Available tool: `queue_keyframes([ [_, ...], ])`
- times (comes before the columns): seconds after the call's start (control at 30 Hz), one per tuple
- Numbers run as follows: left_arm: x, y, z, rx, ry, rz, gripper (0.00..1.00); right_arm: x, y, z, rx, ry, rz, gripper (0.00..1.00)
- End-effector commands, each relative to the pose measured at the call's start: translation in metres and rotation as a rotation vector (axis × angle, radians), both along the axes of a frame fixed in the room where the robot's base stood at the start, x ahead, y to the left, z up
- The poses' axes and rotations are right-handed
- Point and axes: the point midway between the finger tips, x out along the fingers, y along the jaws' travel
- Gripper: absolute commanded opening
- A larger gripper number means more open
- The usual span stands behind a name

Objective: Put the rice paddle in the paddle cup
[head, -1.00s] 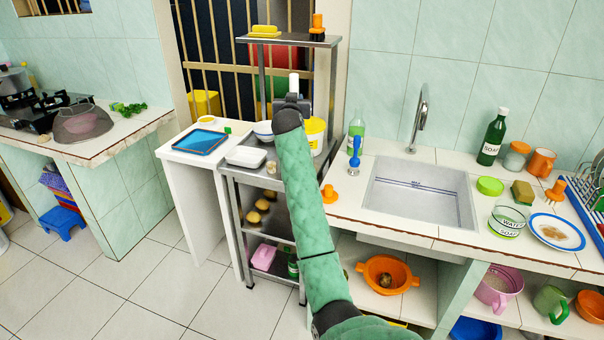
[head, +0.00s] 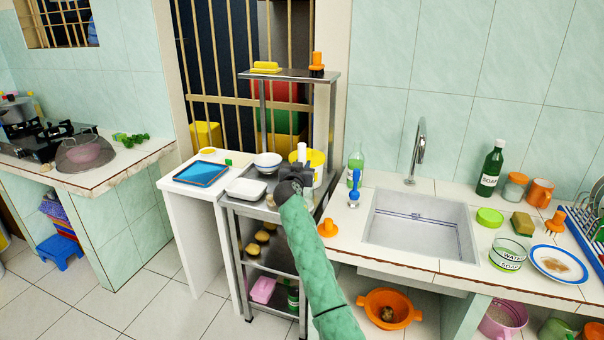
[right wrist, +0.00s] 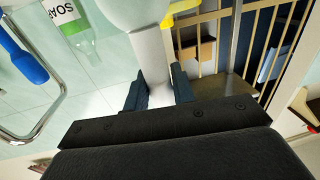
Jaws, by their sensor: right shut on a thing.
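My right gripper (head: 300,172) is over the top of the metal rack, shut on a white upright piece that looks like the rice paddle (head: 301,152). In the right wrist view the white piece (right wrist: 153,60) stands between the two dark fingers (right wrist: 158,90). A white and yellow container (head: 318,158) is just behind and beside the gripper, partly hidden by it; I cannot tell whether the paddle touches it. I cannot tell for sure which vessel is the paddle cup. My left gripper is not in view.
A white tray (head: 246,190) and a bowl (head: 267,161) are left of the gripper on the rack. The upper shelf (head: 290,76) and its posts stand close behind. A blue brush (head: 354,184) and soap bottle (head: 356,160) stand right, by the sink (head: 418,228).

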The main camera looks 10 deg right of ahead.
Motion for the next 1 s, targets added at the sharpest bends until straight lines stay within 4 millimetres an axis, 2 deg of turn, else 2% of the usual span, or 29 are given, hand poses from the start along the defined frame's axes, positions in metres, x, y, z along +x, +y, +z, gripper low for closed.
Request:
queue_keyframes([
  [0.1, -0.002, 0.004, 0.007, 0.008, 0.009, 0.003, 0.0, 0.0, 0.0, -0.017, -0.002, 0.004, 0.0, 0.03],
  [0.23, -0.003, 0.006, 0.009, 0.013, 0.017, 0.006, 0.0, 0.0, 0.0, -0.027, -0.001, 0.003, 0.0, 0.03],
  [0.77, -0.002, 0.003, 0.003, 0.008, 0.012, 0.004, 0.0, 0.0, 0.0, -0.031, 0.0, 0.001, 0.0, 0.03],
  [0.8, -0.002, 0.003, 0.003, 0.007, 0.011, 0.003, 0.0, 0.0, 0.0, -0.03, 0.0, 0.001, 0.0, 0.33],
  [0.87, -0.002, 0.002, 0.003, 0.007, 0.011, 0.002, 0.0, 0.0, 0.0, -0.03, 0.0, 0.001, 0.0, 0.45],
  [1.0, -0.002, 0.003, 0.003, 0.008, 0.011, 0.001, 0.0, 0.0, 0.0, -0.03, 0.0, 0.001, 0.0, 0.47],
])
